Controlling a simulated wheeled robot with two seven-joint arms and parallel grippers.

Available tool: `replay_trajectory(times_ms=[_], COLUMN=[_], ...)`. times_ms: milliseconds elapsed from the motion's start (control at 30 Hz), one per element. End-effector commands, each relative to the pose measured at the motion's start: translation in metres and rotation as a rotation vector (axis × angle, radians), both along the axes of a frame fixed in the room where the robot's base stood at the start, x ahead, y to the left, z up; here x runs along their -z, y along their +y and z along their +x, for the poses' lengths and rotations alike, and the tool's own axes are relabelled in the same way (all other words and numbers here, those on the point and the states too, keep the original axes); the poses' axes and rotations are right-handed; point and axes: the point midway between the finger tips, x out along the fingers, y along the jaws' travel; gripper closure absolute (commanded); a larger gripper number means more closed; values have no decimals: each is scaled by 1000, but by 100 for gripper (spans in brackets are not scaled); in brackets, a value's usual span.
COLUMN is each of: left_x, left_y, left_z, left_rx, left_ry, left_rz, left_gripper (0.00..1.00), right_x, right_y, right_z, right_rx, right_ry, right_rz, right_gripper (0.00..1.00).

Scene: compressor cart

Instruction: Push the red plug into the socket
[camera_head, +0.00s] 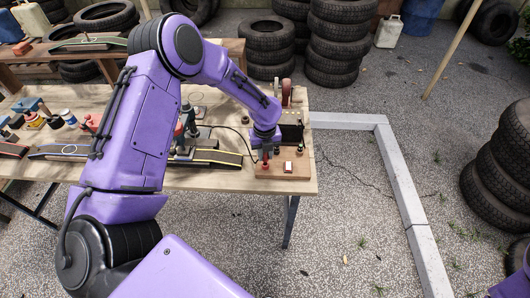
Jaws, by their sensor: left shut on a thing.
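My left gripper (266,154) reaches down from the purple left arm over a wooden board (262,175) at the right end of the workbench. Its fingers are small and dark here. It is shut on what looks like the red plug (264,165), a small red patch at the fingertips. The socket is not clearly made out; the gripper and wrist cover part of the board. I cannot tell whether plug and socket touch. My right gripper is not in view.
A white block with a red top (288,167) sits on the board's front, near a dark box (291,132). A black cable (228,128) runs across the workbench (220,180). Tools and bottles lie at left.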

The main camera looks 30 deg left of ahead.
Motion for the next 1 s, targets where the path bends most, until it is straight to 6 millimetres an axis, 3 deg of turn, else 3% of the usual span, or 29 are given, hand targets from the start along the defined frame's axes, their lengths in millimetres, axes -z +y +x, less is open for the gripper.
replay_trajectory(times_ms=[1000], left_x=[5], left_y=[0], left_z=[0], left_rx=[0], left_ry=[0], left_rz=[0], left_gripper=[100], right_x=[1], right_y=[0], right_z=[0], right_rx=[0], right_ry=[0], right_rz=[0], right_gripper=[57])
